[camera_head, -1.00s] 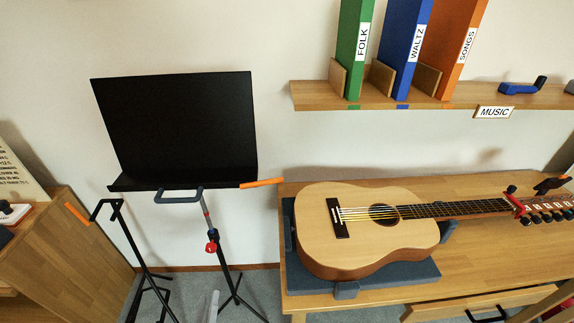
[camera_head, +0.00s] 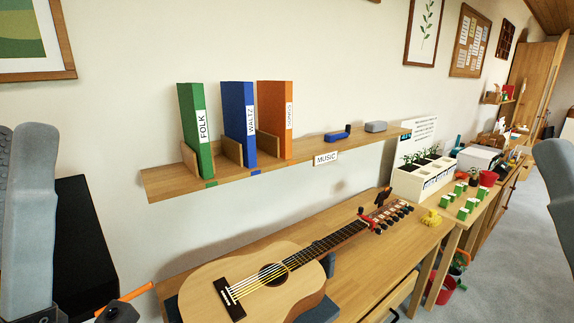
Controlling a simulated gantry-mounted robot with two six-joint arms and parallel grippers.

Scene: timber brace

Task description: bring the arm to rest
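A grey, partly ribbed part of my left arm (camera_head: 32,215) stands upright and close at the left edge. I cannot make out whether its gripper fingers are among what shows. A smooth grey part, likely of my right arm (camera_head: 558,170), reaches in at the right edge, and no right gripper fingers show. The guitar (camera_head: 250,285) lies on the wooden bench (camera_head: 405,240), apart from both arm parts, with its neck towards the back right. The black music stand (camera_head: 85,245) is at the lower left, partly hidden by my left arm.
A wall shelf (camera_head: 165,183) holds green (camera_head: 196,130), blue (camera_head: 238,120) and orange (camera_head: 275,115) binders. A white planter box (camera_head: 408,183) and seedlings in green pots (camera_head: 463,213) stand further right. Grey floor (camera_head: 505,255) is open at the right.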

